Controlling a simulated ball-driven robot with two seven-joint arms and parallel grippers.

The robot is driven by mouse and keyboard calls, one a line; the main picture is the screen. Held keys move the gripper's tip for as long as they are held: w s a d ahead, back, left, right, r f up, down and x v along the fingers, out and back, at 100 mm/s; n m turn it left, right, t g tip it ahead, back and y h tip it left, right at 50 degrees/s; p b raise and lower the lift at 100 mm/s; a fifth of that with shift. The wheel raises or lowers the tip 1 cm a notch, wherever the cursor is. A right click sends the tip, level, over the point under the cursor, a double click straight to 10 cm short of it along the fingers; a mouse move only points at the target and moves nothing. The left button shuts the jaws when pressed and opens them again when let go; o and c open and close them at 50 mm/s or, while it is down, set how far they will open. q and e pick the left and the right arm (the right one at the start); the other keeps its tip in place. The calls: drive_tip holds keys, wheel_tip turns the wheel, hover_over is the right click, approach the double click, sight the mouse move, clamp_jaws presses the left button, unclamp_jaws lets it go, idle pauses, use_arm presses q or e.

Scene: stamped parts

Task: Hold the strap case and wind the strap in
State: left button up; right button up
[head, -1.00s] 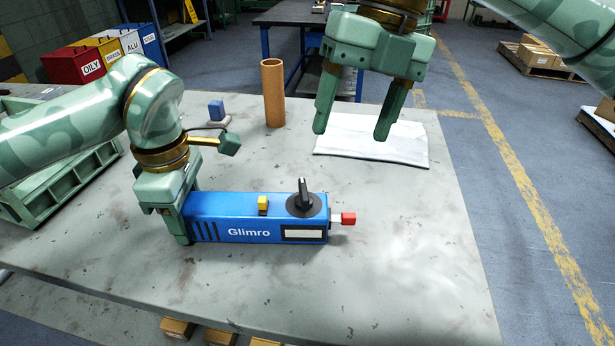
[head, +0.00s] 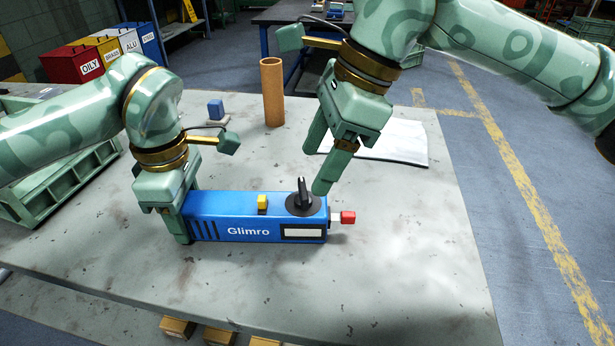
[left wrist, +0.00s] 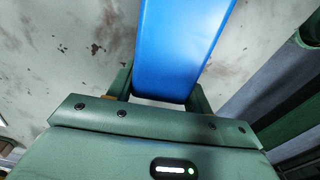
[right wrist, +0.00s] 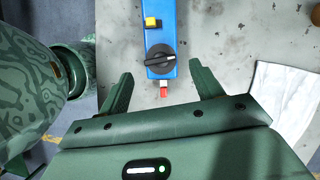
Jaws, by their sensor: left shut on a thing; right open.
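The strap case is a blue box (head: 240,207) marked "Glimro", lying on the table. It has a yellow button (head: 262,202), a black knob (head: 303,198) on top and a red tab (head: 347,217) at its right end. My left gripper (head: 184,225) is shut on the case's left end; the case also shows between its fingers in the left wrist view (left wrist: 180,50). My right gripper (head: 318,168) is open and empty, above and behind the knob. In the right wrist view the knob (right wrist: 159,59) and red tab (right wrist: 163,92) lie ahead, between the fingers.
An orange tube (head: 272,92) stands upright behind the case. A white sheet (head: 395,142) lies at the back right, partly behind my right gripper. A small blue block (head: 216,110) sits at the back. A green crate (head: 70,185) is at the left. The table front is clear.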

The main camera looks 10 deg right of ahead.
sight(304, 187)
drive_tip(key=shift+x, duration=2.3)
drive_tip(key=c, duration=1)
drive_tip(key=shift+m, duration=0.3)
drive_tip(key=m+t, duration=0.1)
drive_tip(key=m, duration=0.2)
drive_tip(key=shift+s+m+t, duration=0.15)
drive_tip(key=shift+m+t, duration=0.15)
drive_tip(key=shift+m+t+h, duration=0.5)
drive_tip(key=shift+m+h, duration=0.2)
drive_tip(key=shift+m, duration=1.1)
